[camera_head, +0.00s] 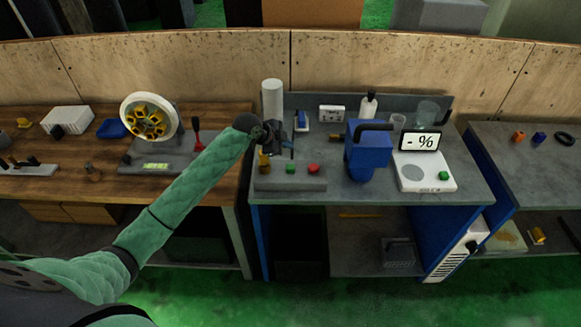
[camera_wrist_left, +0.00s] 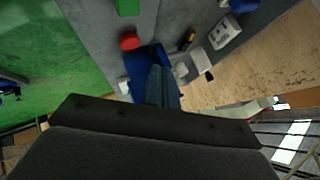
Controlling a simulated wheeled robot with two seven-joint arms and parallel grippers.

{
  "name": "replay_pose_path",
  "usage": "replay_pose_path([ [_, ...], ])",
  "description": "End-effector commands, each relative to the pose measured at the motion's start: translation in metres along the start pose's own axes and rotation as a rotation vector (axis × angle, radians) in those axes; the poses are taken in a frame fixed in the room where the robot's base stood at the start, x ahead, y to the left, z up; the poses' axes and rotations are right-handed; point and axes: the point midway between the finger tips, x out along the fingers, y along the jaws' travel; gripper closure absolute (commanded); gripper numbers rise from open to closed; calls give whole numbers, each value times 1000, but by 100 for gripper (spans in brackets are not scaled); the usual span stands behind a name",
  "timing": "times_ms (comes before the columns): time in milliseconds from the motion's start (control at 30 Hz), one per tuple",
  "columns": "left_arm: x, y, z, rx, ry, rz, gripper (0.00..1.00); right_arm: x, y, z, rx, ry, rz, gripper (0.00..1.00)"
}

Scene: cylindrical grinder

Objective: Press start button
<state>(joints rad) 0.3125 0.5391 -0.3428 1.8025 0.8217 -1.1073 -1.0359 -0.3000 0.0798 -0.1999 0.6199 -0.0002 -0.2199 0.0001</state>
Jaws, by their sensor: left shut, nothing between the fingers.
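A grey control box (camera_head: 272,182) lies at the front left of the grey workbench. A green button (camera_head: 290,168) and a red button (camera_head: 313,167) sit on its top. The wrist view shows the green button (camera_wrist_left: 127,7) at the top edge and the red button (camera_wrist_left: 130,41) just below it. My left gripper (camera_head: 291,151) is above and behind the box, near the green button in the picture. Its closed fingers show in the wrist view (camera_wrist_left: 158,75), with nothing between them, apart from both buttons in that picture. My right gripper is not in view.
A blue machine (camera_head: 367,158) stands right of the box, with a white scale (camera_head: 412,184) beyond it. A white cylinder (camera_head: 272,98) stands behind my left wrist. A yellow-brown item (camera_head: 264,163) is at the box's left end. The wooden bench (camera_head: 60,187) is at left.

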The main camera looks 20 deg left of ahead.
Motion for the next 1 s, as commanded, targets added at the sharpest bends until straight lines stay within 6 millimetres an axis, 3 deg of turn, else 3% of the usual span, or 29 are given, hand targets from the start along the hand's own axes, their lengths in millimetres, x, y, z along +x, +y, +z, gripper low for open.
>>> replay_pose_path([
  [433,35,26,25,-3,1,2,100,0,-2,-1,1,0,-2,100],
  [600,50,36,36,0,1,0,100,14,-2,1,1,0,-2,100],
  [1000,54,39,38,0,1,0,100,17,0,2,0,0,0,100],
])
